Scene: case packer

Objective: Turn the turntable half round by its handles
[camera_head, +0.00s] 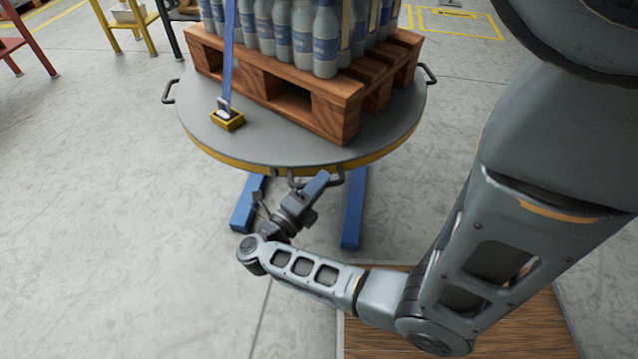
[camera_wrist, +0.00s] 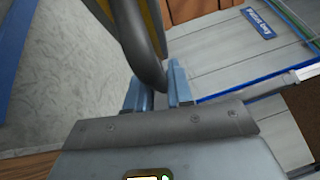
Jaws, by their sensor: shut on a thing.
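The turntable (camera_head: 245,150) is a round grey disc with a yellow rim, standing in front of me in the head view. Dark bar handles stick out at its left edge (camera_head: 168,92) and right edge (camera_head: 431,75). My gripper (camera_head: 310,187) is at the near edge, shut on the front handle (camera_wrist: 152,74). In the wrist view, the dark curved bar passes between the two blue fingers of my gripper (camera_wrist: 157,90). The fingers and wrist partly hide this handle in the head view.
A wooden pallet (camera_head: 345,112) with several grey-blue bottles (camera_head: 303,40) stands on the turntable. A blue strap (camera_head: 229,45) runs down to a yellow buckle (camera_head: 227,120). Blue legs (camera_head: 353,215) show below. A "Paint bay" sign (camera_wrist: 258,22) shows in the wrist view.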

